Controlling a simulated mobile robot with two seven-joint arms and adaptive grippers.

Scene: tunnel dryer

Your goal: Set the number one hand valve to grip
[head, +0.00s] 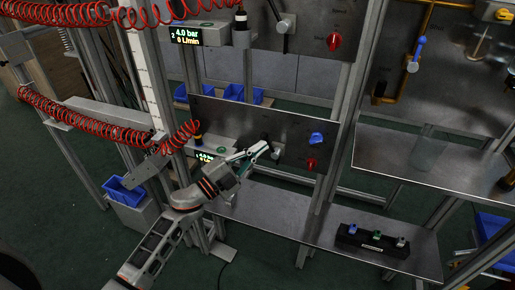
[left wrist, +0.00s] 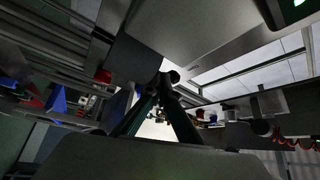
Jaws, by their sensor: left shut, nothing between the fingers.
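My left gripper (head: 262,148) is shut and empty, at the lower steel panel (head: 230,113), beside a hand valve (head: 277,152) with a grey round body. The gripper partly covers this valve, so its lever position and any label cannot be read. In the left wrist view the closed fingertips (left wrist: 163,84) meet close to a dark rounded knob (left wrist: 173,76); whether they touch it I cannot tell. The upper panel carries a similar hand valve (head: 284,23) with a black lever. My right gripper is not in view.
The lower panel also has a blue knob (head: 317,138) and a red knob (head: 311,162). A partly hidden display (head: 205,157) sits left of my gripper. Red coiled hoses (head: 75,116) hang at left. A black block with small buttons (head: 372,241) stands on the steel shelf (head: 275,208).

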